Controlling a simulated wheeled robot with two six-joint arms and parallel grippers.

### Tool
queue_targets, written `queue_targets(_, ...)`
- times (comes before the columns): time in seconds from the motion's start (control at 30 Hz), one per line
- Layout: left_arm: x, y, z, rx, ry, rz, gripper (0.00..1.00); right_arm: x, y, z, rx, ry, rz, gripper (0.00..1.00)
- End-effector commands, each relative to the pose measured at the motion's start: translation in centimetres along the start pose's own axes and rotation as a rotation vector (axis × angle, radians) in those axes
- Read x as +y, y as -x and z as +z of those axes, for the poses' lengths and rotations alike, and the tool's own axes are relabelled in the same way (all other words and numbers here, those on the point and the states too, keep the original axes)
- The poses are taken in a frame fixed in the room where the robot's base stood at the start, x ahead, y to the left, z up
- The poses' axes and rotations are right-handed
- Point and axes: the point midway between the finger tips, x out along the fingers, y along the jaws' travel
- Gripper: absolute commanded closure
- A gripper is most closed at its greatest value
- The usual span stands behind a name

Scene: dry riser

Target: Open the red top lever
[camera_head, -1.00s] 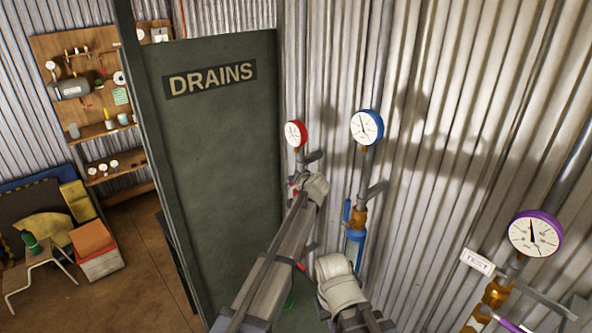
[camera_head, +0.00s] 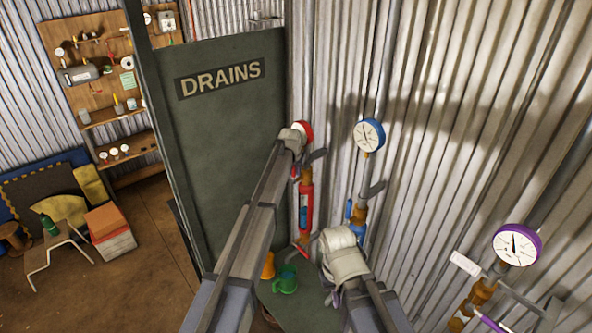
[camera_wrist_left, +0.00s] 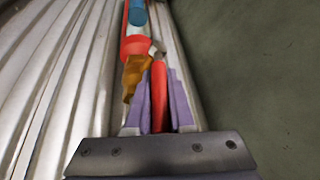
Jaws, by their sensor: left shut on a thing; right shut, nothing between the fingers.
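The red top lever (camera_wrist_left: 158,92) lies between the purple fingers of my left gripper (camera_wrist_left: 160,110) in the left wrist view, and the fingers are shut on it. The lever meets a brass valve (camera_wrist_left: 134,76) on a pipe with red, white and blue parts. In the head view my left gripper (camera_head: 295,138) is up against the red-rimmed gauge (camera_head: 306,130) and partly covers it; its fingers and the lever are hidden there. The red pipe (camera_head: 305,205) shows below. My right gripper (camera_head: 337,298) is lower, shut and empty, mostly hidden by its pale wrist.
The green DRAINS panel (camera_head: 225,150) stands close left of the red pipe. A blue gauge (camera_head: 368,135) and its pipe are to the right, and a purple gauge (camera_head: 516,245) is further right. Green (camera_head: 285,280) and orange (camera_head: 268,265) cups stand below.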

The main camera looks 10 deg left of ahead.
Motion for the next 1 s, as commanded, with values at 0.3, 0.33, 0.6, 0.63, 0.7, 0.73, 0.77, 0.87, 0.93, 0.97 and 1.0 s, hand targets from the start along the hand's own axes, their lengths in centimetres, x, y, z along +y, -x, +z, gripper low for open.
queue_targets(0.3, -0.13, -0.05, 0.01, -0.024, 0.012, 0.032, 1.0, 0.02, 0.21, 0.01, 0.0, -0.002, 0.0, 1.0)
queue_targets(0.33, -0.12, -0.05, 0.02, -0.024, 0.012, 0.032, 1.0, 0.02, 0.21, 0.01, 0.0, -0.002, 0.0, 1.0)
queue_targets(0.6, -0.11, -0.05, 0.06, -0.025, 0.012, 0.032, 1.0, 0.02, 0.2, 0.01, 0.0, -0.001, 0.0, 1.0)
queue_targets(0.63, -0.11, -0.05, 0.06, -0.025, 0.012, 0.032, 0.78, 0.02, 0.2, 0.01, 0.0, -0.001, 0.0, 1.0)
queue_targets(0.7, -0.11, -0.05, 0.06, -0.025, 0.012, 0.031, 0.7, 0.02, 0.2, 0.01, 0.0, -0.001, 0.0, 1.0)
queue_targets(0.73, -0.11, -0.04, 0.05, -0.024, 0.012, 0.031, 0.67, 0.02, 0.2, 0.01, 0.0, -0.001, 0.0, 1.0)
queue_targets(0.77, -0.11, -0.04, 0.05, -0.024, 0.012, 0.031, 0.64, 0.02, 0.21, 0.01, 0.0, -0.001, 0.0, 1.0)
queue_targets(0.87, -0.11, -0.04, 0.02, -0.023, 0.012, 0.031, 0.52, 0.02, 0.21, 0.01, 0.0, -0.001, 0.0, 1.0)
queue_targets(0.93, -0.11, -0.04, 0.0, -0.023, 0.012, 0.031, 0.49, 0.02, 0.22, 0.01, 0.0, -0.001, 0.0, 1.0)
queue_targets(0.97, -0.11, -0.04, 0.0, -0.023, 0.012, 0.031, 0.49, 0.02, 0.22, 0.01, 0.0, -0.001, 0.0, 1.0)
queue_targets(1.0, -0.11, -0.03, -0.01, -0.023, 0.012, 0.031, 0.49, 0.02, 0.22, 0.01, 0.0, -0.001, 0.0, 1.0)
